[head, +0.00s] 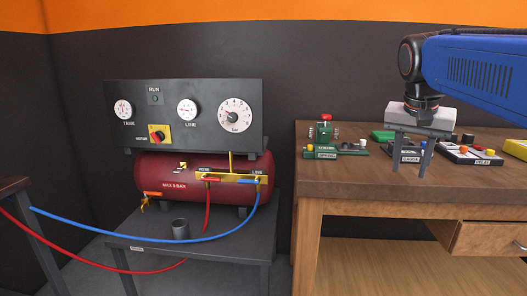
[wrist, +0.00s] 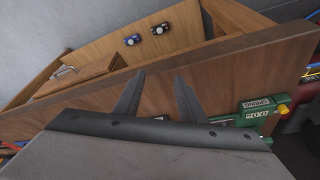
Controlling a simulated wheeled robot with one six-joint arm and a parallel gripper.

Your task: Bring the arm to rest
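My blue arm reaches in from the right in the head view. My gripper (head: 409,172) points down over the wooden workbench (head: 360,186), near its front edge. Its two fingers stand apart with nothing between them. The fingers also show apart and empty in the wrist view (wrist: 157,82), against the wood of the bench. Whether the fingertips touch anything is not clear, but they seem to hang above the bench.
Green and white labelled boards (head: 335,148) lie on the bench behind and beside my gripper. A drawer (head: 490,238) stands open at the bench's front right.

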